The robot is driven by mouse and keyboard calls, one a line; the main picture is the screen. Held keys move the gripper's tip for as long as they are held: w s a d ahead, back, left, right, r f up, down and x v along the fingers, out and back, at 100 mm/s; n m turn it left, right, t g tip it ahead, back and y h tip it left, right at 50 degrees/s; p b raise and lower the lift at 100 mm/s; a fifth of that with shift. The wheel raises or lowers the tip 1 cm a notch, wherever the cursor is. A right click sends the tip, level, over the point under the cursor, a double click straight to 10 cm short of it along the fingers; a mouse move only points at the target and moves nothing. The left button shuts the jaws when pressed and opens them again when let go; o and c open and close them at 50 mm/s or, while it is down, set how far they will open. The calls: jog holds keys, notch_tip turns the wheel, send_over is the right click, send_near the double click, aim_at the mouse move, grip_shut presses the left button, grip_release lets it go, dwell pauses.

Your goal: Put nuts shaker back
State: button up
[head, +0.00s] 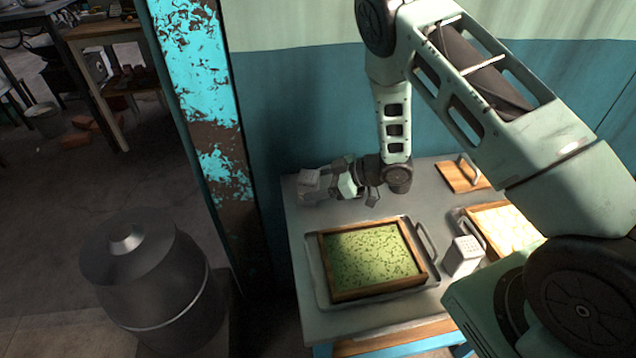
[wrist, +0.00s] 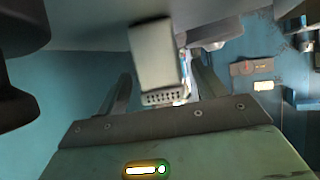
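A grey box-shaped shaker (head: 309,183) is at the back left of the table, just left of my gripper (head: 357,188). In the wrist view this shaker (wrist: 157,60) shows its perforated end towards my gripper. My two fingers (wrist: 162,95) are spread, with a gap visible on each side of the shaker, so I see no grip on it. A second, white shaker (head: 463,256) with holes stands right of the green tray. I cannot read which one holds nuts.
A wooden frame with a green speckled filling (head: 372,257) sits on a metal tray (head: 318,297) in front of my gripper. Another wooden frame with pale filling (head: 507,228) and a wooden board with a handle (head: 460,179) are to the right. A wall stands behind the table.

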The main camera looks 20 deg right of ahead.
jog(key=shift+r, duration=0.15)
jog(key=shift+d+r, duration=0.1)
jog(key=shift+r, duration=0.05)
jog(key=b+v, duration=0.2)
jog(key=v, duration=0.9)
jog(key=s+a+r+m+h, duration=0.1)
jog(key=a+r+m+h, duration=0.2)
jog(key=a+r+h, duration=0.6)
jog(key=s+a+r+g, duration=0.2)
jog(key=s, duration=0.6)
jog(key=s+a+r+g, duration=0.2)
jog(key=s+a, duration=0.1)
jog(key=s, duration=0.6)
jog(key=s+a+r+g, duration=0.3)
jog(key=s, duration=0.6)
jog(key=shift+m+h, duration=0.3)
jog(key=shift+s, duration=0.1)
